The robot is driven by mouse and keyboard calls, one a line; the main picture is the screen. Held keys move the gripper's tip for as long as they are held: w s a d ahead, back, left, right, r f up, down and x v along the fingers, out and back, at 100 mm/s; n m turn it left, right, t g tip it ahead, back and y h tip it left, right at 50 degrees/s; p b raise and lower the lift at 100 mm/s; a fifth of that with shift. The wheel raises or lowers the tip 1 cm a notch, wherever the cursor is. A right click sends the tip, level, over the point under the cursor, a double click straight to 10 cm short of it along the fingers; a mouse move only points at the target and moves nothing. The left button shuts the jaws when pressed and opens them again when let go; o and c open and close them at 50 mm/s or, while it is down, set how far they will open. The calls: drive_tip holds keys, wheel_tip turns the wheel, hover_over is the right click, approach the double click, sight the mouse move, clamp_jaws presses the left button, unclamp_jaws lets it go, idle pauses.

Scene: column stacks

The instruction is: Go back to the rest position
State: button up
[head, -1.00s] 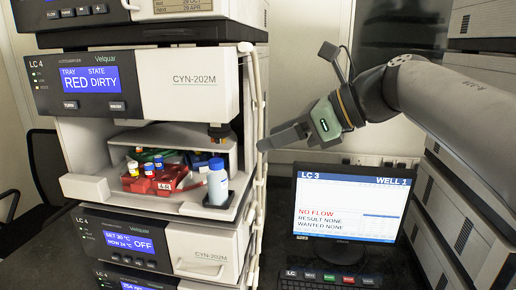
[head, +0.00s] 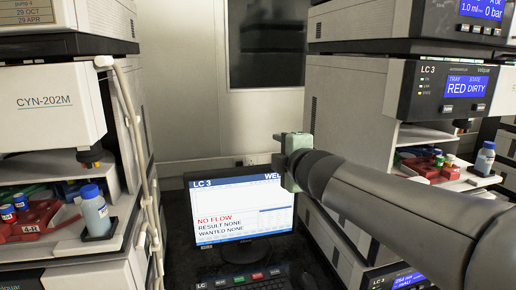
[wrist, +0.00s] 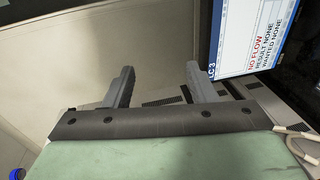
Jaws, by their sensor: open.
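My gripper (wrist: 161,84) is open and empty in the wrist view, its two grey fingers well apart with pale wall and a strip of grey vented casing beyond them. In the head view its green body (head: 293,147) is in front of the upper right corner of the LC 3 monitor (head: 240,213), at the end of my outstretched arm. The fingertips are hidden or too small to tell there. The monitor also shows at the upper right of the wrist view (wrist: 250,35), turned on its side.
On the left, an open instrument bay holds a red rack (head: 35,220) of vials and a blue-capped bottle (head: 95,212). On the right, the LC 3 autosampler (head: 450,88) shows RED DIRTY, with another blue-capped bottle (head: 484,160) below. A hose (head: 135,130) hangs at the left stack.

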drive_tip(key=s+d+f+m+g+h, duration=0.3)
drive_tip(key=s+d+f+m+h, duration=0.15)
drive_tip(key=d+f+m, duration=0.5)
drive_tip(key=s+f+m+g, duration=1.1)
drive_tip(key=s+f, duration=0.9)
drive_tip(key=s, duration=0.5)
drive_tip(key=shift+a+f+g, duration=0.25)
drive_tip(key=shift+f+g, duration=0.15)
drive_tip(key=shift+g, duration=0.1)
